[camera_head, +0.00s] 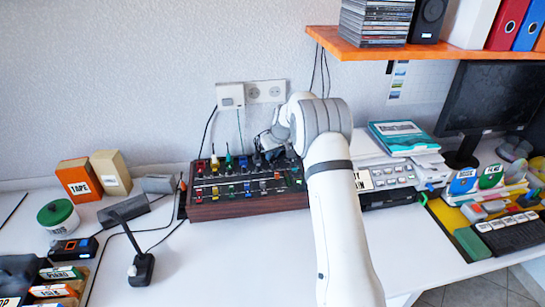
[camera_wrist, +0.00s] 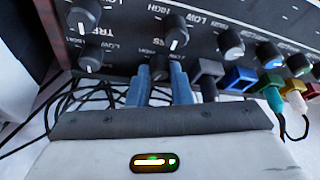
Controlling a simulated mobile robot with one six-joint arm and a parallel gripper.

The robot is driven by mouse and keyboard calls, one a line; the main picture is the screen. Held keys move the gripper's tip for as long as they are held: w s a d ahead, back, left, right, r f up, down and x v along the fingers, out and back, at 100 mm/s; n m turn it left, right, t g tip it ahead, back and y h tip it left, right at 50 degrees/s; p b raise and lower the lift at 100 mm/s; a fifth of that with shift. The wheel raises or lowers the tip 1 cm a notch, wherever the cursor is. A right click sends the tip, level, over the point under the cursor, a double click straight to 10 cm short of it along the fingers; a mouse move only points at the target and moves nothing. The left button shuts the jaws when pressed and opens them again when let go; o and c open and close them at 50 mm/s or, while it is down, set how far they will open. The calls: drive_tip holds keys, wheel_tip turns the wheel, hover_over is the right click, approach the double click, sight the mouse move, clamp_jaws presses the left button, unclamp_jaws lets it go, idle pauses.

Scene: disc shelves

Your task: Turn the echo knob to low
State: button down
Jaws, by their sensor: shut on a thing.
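A wood-sided mixer (camera_head: 248,206) with a dark panel of knobs and sliders stands on the white desk against the wall. In the wrist view, my gripper (camera_wrist: 160,76) reaches to the panel with its two blue-grey fingers. A dark knob (camera_wrist: 160,65) sits between the fingertips and is held by them. The fingers cover part of it, so its pointer does not show clearly. Low and high marks are on the panel near it. I cannot read the word echo anywhere. In the head view, my arm and wrist hide the fingertips and the mixer's back right.
More knobs with white pointers (camera_wrist: 175,38) sit close to the fingers. Coloured plugs (camera_wrist: 272,82) with cables stand to the right. An orange shelf (camera_head: 400,47) hangs above right. A disc player (camera_head: 385,180) stands right of the mixer.

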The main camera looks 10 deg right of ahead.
idle(0.4)
drive_tip(key=c, duration=1.6)
unclamp_jaws()
drive_tip(key=v, duration=0.7)
drive_tip(key=shift+s+r+b, duration=0.1)
drive_tip(key=shift+r+b, duration=0.2)
drive_tip(key=shift+r, duration=0.1)
